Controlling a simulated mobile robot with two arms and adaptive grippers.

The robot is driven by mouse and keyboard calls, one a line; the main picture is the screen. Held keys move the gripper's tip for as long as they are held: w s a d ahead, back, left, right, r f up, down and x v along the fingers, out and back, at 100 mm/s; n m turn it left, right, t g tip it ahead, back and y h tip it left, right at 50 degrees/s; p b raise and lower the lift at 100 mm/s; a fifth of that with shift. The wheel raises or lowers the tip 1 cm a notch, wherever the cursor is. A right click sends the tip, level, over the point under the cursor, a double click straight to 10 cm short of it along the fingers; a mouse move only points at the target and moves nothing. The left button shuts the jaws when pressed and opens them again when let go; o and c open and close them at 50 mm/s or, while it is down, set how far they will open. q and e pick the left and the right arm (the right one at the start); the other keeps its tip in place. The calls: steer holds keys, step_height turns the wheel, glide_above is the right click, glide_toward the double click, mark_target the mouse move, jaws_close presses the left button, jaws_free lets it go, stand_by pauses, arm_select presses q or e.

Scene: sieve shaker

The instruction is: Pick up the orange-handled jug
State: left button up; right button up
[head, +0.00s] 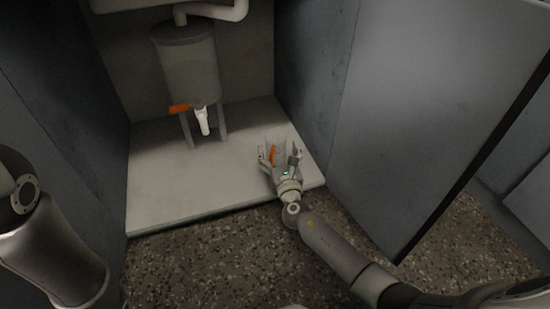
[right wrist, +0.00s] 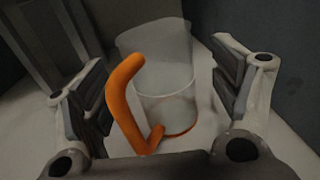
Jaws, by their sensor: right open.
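The jug (right wrist: 168,85) is clear with an orange handle (right wrist: 122,95) and stands upright on the pale cabinet floor. In the head view its orange handle (head: 273,155) shows, with much of the jug hidden behind my right gripper (head: 279,158). My left gripper is outside the head view; only part of my left arm shows at the left edge.
An open door panel (head: 430,110) is to the right of my right gripper. The floor left of the jug is clear.

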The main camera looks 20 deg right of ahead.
mark_target(276, 139)
steer(key=shift+w+d+b, duration=0.1)
steer(key=shift+w+b, duration=0.3)
steer(key=shift+w, duration=0.9)
steer(key=shift+c, duration=0.5)
steer(key=c, duration=1)
steer(key=shift+c, duration=0.2)
